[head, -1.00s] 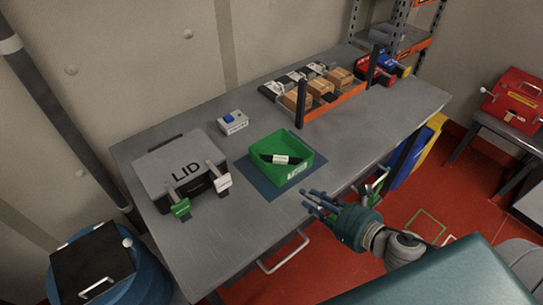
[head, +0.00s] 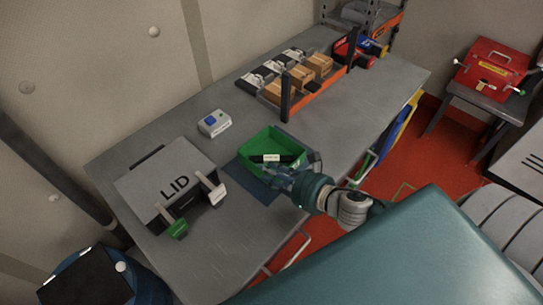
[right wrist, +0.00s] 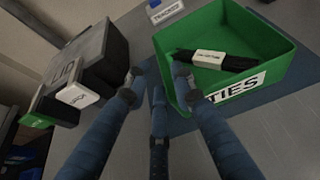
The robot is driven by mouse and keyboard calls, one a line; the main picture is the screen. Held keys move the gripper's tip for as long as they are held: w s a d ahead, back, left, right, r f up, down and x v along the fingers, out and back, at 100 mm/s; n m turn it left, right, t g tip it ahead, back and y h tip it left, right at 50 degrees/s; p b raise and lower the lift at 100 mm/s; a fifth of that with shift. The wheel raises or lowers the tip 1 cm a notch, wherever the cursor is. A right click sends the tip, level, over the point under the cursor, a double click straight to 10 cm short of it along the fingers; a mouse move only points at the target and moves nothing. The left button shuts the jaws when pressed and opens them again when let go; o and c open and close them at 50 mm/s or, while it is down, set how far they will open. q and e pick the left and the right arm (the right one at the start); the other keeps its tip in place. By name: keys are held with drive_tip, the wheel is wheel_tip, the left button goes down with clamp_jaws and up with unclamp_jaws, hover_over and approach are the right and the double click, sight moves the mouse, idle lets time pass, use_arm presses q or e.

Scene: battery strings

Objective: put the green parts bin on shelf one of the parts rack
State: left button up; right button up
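The green parts bin (head: 262,141) sits on a dark blue mat (head: 246,176) on the grey workbench. It holds a dark bundle with a white tag (head: 270,158); its front label, ending in "TIES", shows in the right wrist view (right wrist: 238,88). My right gripper (head: 290,180) is at the bin's near side, fingers spread. In the right wrist view, the gripper (right wrist: 158,76) has one finger overlapping the bin's near left corner; I cannot tell whether it touches. The parts rack (head: 378,18) is partly visible at the top, with orange shelf edges. My left gripper is out of view.
A grey case marked LID (head: 172,182) stands left of the bin. A small box with a blue top (head: 213,123) is behind. An orange-edged holder with cartons (head: 312,68) and red and blue bins (head: 352,50) stand farther back. A red case (head: 492,66) is at right.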

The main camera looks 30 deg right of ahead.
sight(254, 165)
drive_tip(key=shift+p+x, duration=0.7)
drive_tip(key=shift+x, duration=2.85)
drive_tip(key=shift+s, duration=0.15)
drive_tip(key=shift+c, duration=0.5)
drive_tip(key=shift+r, duration=0.1)
clamp_jaws()
